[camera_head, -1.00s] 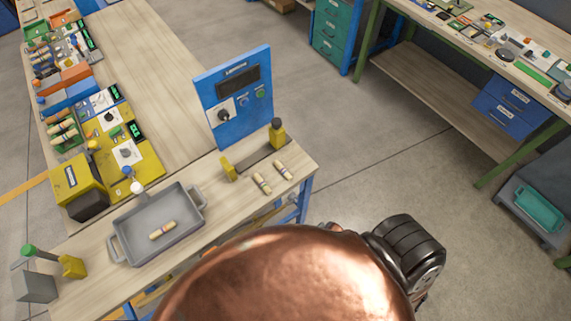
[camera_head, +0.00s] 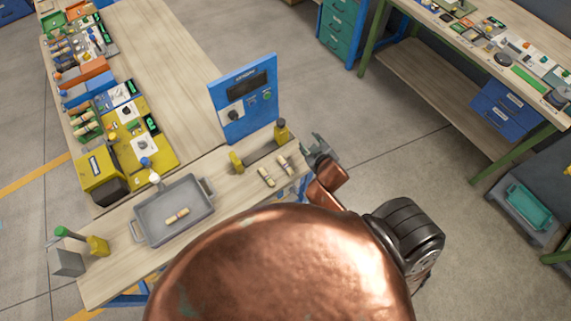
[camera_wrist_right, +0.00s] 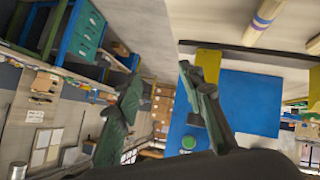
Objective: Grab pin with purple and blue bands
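In the right wrist view, a pale wooden pin with purple and blue bands (camera_wrist_right: 263,20) lies on the bench at the top, partly cut off. It appears to be the right-hand pin of the pair in the head view (camera_head: 285,166), though its bands are tiny there. A second pin (camera_head: 266,177) lies just left of it; part of it shows in the wrist view (camera_wrist_right: 315,44). My right gripper (camera_head: 319,147) is open and empty, off the bench's right end, apart from both pins. Its spread fingers show in the wrist view (camera_wrist_right: 160,82). My left gripper is not in view.
A grey tray (camera_head: 140,233) holds another pin (camera_head: 177,216). A blue panel (camera_head: 243,98) stands behind the pair, with yellow blocks (camera_head: 236,163) (camera_head: 281,131) at a dark strip. Yellow fixtures (camera_head: 100,172) stand at left. Open floor lies right of the bench.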

